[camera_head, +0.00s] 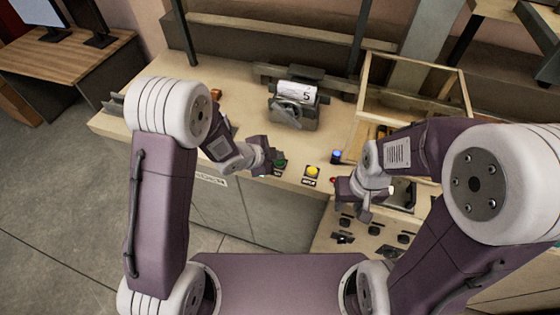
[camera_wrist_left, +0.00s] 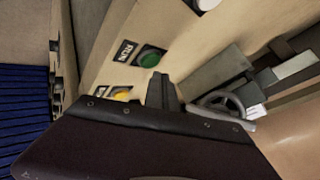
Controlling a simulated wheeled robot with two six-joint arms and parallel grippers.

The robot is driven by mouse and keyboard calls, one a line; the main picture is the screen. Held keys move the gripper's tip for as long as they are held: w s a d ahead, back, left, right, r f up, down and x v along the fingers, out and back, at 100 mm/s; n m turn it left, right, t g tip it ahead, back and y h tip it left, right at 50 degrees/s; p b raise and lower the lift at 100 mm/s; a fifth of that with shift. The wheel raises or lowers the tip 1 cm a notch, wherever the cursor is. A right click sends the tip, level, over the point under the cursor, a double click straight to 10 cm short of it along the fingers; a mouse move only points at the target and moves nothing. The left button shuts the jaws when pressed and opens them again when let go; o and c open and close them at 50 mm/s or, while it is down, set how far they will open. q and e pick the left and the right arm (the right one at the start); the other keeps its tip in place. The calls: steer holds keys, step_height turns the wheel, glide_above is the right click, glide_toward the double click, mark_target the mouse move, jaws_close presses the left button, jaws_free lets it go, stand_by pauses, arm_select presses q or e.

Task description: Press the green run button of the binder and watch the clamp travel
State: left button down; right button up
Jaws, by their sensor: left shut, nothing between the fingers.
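The green run button (camera_head: 280,163) sits on the front of the table; it also shows in the left wrist view (camera_wrist_left: 150,59) beside a label reading RUN. My left gripper (camera_head: 267,168) is shut and empty, just left of the button in the head view. In the left wrist view its closed fingertips (camera_wrist_left: 161,88) are close to the button; I cannot tell whether they touch anything. The binder (camera_head: 294,110) stands behind, with a white piece marked 5 on top. Which part is its clamp is unclear. My right gripper (camera_head: 375,202) is at the right; its finger opening is unclear.
A yellow button (camera_head: 312,171) and a blue one (camera_head: 337,155) lie to the right of the green button. A wooden frame (camera_head: 362,88) stands at the right. A panel with several black knobs (camera_head: 371,230) lies below my right gripper. A desk (camera_head: 60,60) is far left.

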arm_select(q)
steer(key=shift+f, duration=0.15)
stand_by(0.7)
steer(key=shift+f+b, duration=0.25)
steer(key=shift+b, duration=0.2)
